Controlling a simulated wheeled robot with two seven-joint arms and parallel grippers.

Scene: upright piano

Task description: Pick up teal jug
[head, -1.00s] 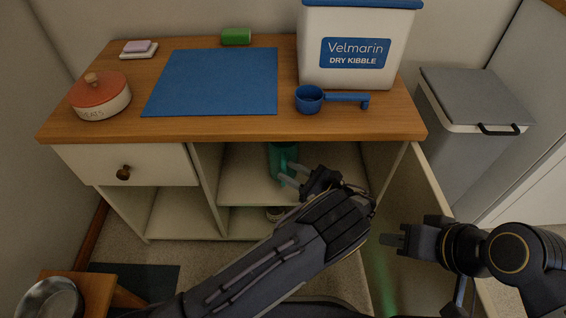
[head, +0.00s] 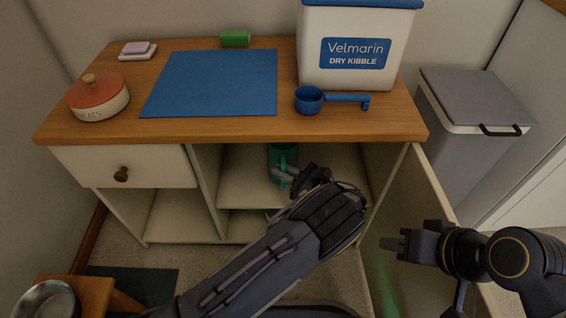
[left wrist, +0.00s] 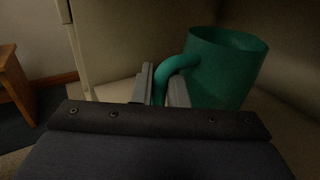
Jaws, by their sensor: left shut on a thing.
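The teal jug (head: 281,160) stands on the upper shelf inside the open cabinet, partly hidden by my left gripper (head: 286,176). In the left wrist view the jug (left wrist: 227,65) is upright, with its handle (left wrist: 172,70) turned toward my gripper. My left gripper (left wrist: 160,88) has its two fingers on either side of the handle and is shut on it. My right gripper (head: 393,243) is at the lower right, beside the open cabinet door and away from the jug. Its fingers are seen edge-on, so their gap cannot be told.
The wooden top (head: 235,128) carries a blue mat (head: 214,82), treat jar (head: 98,97), kibble bin (head: 354,50), blue scoop (head: 310,99), and green cylinder (head: 235,38). The open door (head: 412,215) stands right of the compartment. A grey bin (head: 470,110) is farther right.

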